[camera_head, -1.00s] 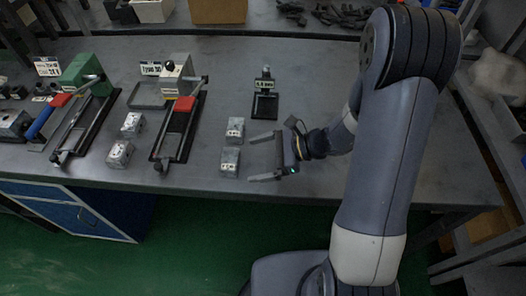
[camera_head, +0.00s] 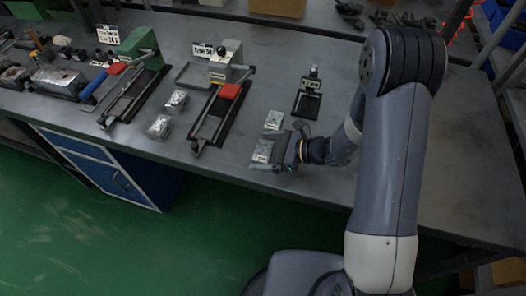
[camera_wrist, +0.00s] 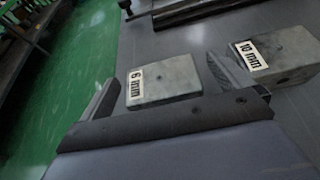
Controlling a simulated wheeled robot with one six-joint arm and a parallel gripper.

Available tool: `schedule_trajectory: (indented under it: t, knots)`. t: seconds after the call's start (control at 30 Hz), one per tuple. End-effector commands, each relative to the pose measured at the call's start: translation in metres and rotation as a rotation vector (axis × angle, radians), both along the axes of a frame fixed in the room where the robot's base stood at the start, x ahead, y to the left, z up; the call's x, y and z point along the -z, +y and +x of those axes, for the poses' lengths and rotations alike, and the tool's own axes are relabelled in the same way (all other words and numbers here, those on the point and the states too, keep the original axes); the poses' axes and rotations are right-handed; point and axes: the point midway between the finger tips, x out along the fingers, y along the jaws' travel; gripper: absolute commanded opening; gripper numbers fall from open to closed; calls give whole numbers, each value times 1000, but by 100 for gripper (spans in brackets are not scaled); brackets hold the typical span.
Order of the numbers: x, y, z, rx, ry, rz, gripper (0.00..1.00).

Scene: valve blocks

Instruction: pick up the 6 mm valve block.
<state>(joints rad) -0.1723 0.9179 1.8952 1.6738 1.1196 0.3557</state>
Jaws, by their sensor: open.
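The 6 mm valve block (camera_wrist: 165,80) is a grey metal block with a white "6 mm" label, in the middle of the wrist view. In the head view it is the block nearer the table's front edge (camera_head: 262,150). My gripper (camera_wrist: 162,70) is open, with one finger on each side of this block. I see gaps beside the block, and no grip on it. In the head view my gripper (camera_head: 269,151) is low over the table at the block, and it hides part of the block's right side.
The 10 mm block (camera_wrist: 278,55) stands just beyond my right finger, close to it; it also shows in the head view (camera_head: 273,120). Two more blocks (camera_head: 168,112) and fixtures with red parts (camera_head: 229,91) stand to the left. A small black stand (camera_head: 308,100) is behind.

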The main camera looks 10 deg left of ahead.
Motion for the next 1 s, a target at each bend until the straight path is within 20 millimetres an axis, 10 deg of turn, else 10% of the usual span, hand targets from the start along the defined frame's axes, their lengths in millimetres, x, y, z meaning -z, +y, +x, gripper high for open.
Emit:
schedule_trajectory:
  t: [0.37, 1.0]
  knots:
    - [4, 9, 1, 1, -1, 0, 97]
    - [4, 9, 1, 1, -1, 0, 44]
